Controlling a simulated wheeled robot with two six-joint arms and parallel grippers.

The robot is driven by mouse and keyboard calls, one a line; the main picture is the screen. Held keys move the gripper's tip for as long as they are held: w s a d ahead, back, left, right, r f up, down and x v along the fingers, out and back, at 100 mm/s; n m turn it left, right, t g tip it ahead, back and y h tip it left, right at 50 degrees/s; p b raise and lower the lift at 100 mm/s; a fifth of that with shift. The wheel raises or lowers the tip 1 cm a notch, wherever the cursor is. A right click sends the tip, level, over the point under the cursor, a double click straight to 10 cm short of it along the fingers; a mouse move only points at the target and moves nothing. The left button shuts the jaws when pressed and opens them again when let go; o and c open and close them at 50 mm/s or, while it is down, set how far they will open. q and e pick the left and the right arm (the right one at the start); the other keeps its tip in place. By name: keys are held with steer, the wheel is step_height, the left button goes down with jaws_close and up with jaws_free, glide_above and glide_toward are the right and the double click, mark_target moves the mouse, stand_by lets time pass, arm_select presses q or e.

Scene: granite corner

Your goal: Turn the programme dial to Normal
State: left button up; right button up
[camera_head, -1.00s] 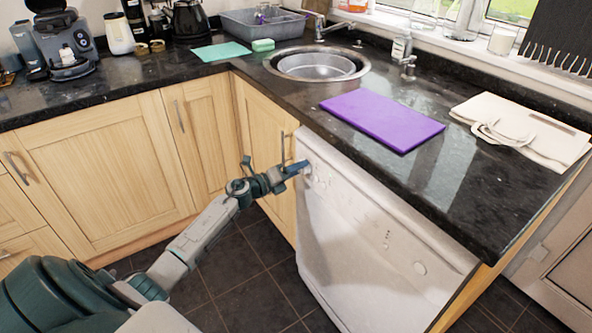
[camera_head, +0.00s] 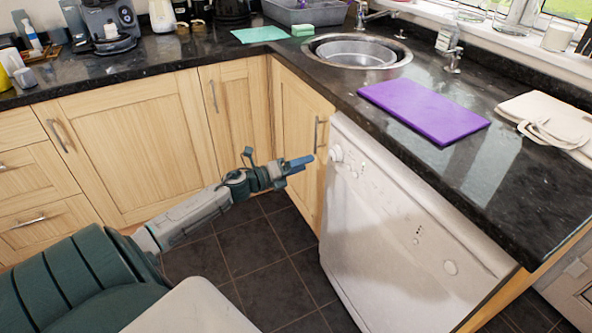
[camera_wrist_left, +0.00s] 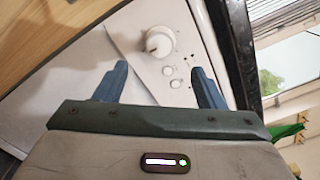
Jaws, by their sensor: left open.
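The programme dial is a round white knob with a dark pointer mark on the dishwasher's upper left front panel. It shows in the left wrist view (camera_wrist_left: 159,41) and small in the head view (camera_head: 337,153). My left gripper (camera_head: 304,162) is open, just left of the dial and apart from it in the head view. In the left wrist view its two blue fingers (camera_wrist_left: 157,82) are spread, with the dial ahead between and beyond their tips. The panel lettering is too small to read. The white dishwasher (camera_head: 395,245) stands under the counter. My right gripper is not in view.
Small round buttons (camera_wrist_left: 172,76) sit beside the dial. The dark granite counter (camera_head: 460,180) overhangs above the dishwasher, with a purple board (camera_head: 424,109) on it. A wooden cupboard door with a metal handle (camera_head: 317,134) stands close to the left. The tiled floor (camera_head: 245,250) is clear.

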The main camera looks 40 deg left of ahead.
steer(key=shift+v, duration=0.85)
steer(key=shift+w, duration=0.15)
